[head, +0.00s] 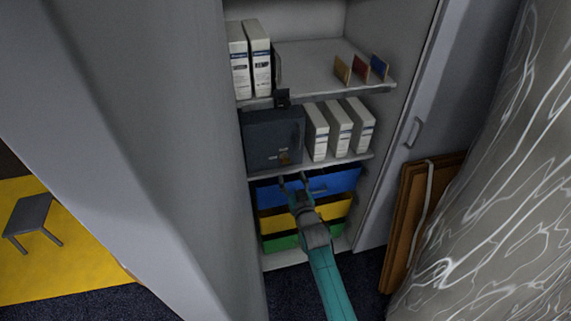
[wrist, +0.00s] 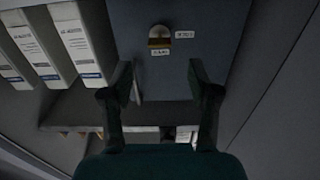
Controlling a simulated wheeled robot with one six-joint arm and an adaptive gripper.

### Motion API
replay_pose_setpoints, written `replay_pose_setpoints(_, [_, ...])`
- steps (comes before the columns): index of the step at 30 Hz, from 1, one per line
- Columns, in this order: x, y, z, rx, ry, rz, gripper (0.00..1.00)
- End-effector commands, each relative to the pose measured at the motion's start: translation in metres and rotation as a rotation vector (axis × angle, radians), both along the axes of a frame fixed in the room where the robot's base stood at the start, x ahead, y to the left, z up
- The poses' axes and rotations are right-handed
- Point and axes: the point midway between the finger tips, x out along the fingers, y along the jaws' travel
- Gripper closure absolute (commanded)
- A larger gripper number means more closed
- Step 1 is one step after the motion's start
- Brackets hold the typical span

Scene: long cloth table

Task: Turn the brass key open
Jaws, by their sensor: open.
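The brass key (head: 284,157) sits low on the front of a dark grey-blue box (head: 272,130) on the cabinet's middle shelf. In the wrist view the brass key (wrist: 159,38) shows as a small brass piece under a pale round plate, with small white labels beside it on the box front (wrist: 210,18). My gripper (head: 293,180) is in front of and just below the box. In the wrist view my gripper (wrist: 160,76) is open and empty, its fingers spread on both sides of the key's line. The fingers look apart from the key.
White binders (head: 339,128) stand right of the box. Blue, yellow and green drawers (head: 335,182) lie below the shelf edge (head: 340,160). The cabinet door (head: 410,100) is open at right; a large grey panel (head: 170,120) fills the left. Brown boards (head: 410,215) lean at right.

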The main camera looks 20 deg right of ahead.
Motion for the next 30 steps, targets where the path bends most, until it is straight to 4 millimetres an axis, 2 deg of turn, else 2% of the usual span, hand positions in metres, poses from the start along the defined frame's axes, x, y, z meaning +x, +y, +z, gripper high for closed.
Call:
replay_pose_setpoints(6, [0.037,0.000,0.001,0.000,0.000,-0.001,0.40])
replay_pose_setpoints(15, [0.071,0.000,0.000,-0.001,0.000,-0.001,0.40])
replay_pose_setpoints(28, [0.078,0.000,0.000,0.000,0.000,-0.001,0.40])
replay_pose_setpoints(29, [0.078,0.000,0.000,0.000,0.000,-0.001,0.45])
replay_pose_setpoints(30, [0.077,0.000,0.000,0.000,0.000,-0.001,0.55])
